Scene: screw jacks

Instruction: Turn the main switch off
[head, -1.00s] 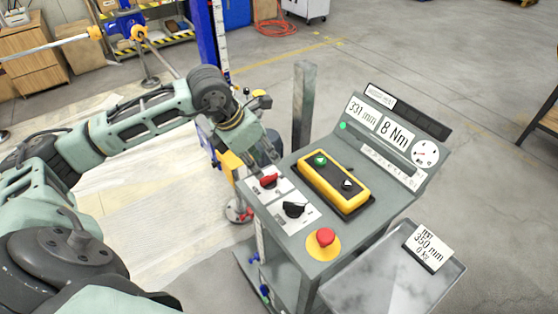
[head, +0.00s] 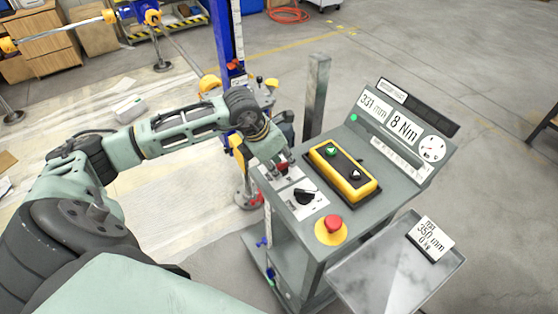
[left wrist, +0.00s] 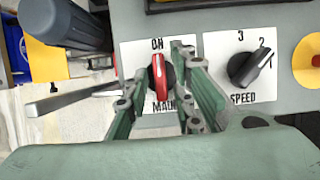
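The main switch is a red knob (left wrist: 158,76) on a white plate in the left wrist view. It stands about upright in the picture, below lettering that looks like ON; the lower label is partly covered. My left gripper (left wrist: 161,78) is open, with one green finger on each side of the red knob. I cannot tell whether the fingers touch it. In the head view my left gripper (head: 279,163) is over the far left corner of the grey control panel (head: 297,232) and hides most of the switch. My right gripper is not in view.
Beside the switch is a black speed knob (head: 306,196). A red emergency button (head: 333,223) and a yellow button box (head: 343,171) are on the same panel. A grey post (head: 316,95) rises behind it. A tray (head: 385,270) juts out at the front right.

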